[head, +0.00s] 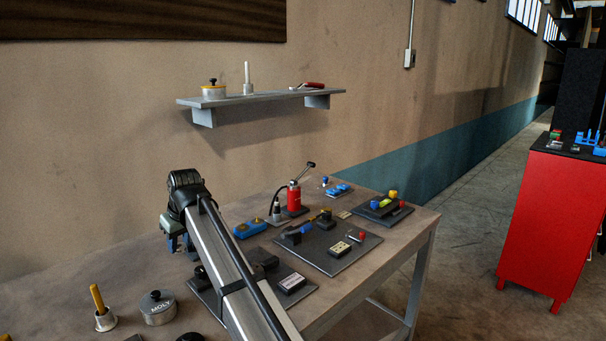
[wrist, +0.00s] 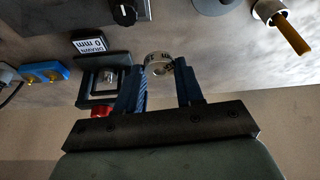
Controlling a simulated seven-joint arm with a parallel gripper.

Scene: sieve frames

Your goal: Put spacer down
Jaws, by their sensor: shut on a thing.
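The spacer (wrist: 159,57) is a short pale metal ring with dark lettering, seen in the wrist view between the tips of my gripper's two blue fingers. My gripper (wrist: 162,72) is shut on it. In the head view my gripper (head: 178,243) hangs over the left part of the workbench (head: 130,270), fingers downward. The spacer cannot be made out there. Whether its underside touches anything is hidden.
A can with a black knob (head: 157,308) and a cup with a yellow stick (head: 104,318) stand front left. A dark plate (head: 312,282) with a label block lies partly behind my arm. A blue block (head: 250,229) and red pump (head: 294,198) stand farther back. A wall shelf (head: 260,98) is above.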

